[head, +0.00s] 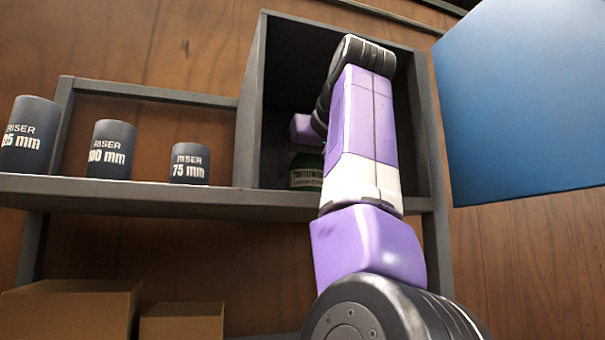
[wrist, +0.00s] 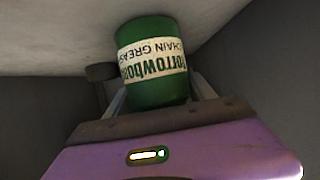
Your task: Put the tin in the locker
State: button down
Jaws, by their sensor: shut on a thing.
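The green tin (wrist: 155,65) has a cream label reading chain grease and looks upside down in the wrist view. In the head view the tin (head: 306,172) is low inside the grey locker (head: 250,110), partly hidden behind my arm. My gripper (wrist: 155,95) is shut on the tin, with a finger showing on each side of it. Whether the tin touches the locker floor is not clear. The locker stands open at the front, and my arm reaches into it.
A blue panel (head: 525,100), perhaps the locker door, stands at the right. Dark riser cylinders marked 75 mm (head: 190,163), 100 mm (head: 113,150) and 125 mm (head: 30,136) stand on the shelf (head: 130,193) left of the locker. Cardboard boxes (head: 70,310) sit below.

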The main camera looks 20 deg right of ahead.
jog(key=shift+c, duration=1.6)
grip_release()
jog(key=shift+r, duration=0.15)
jog(key=shift+s, duration=0.45)
jog(key=b+v, duration=0.2)
jog(key=v, duration=0.9)
jog(key=shift+r, duration=0.2)
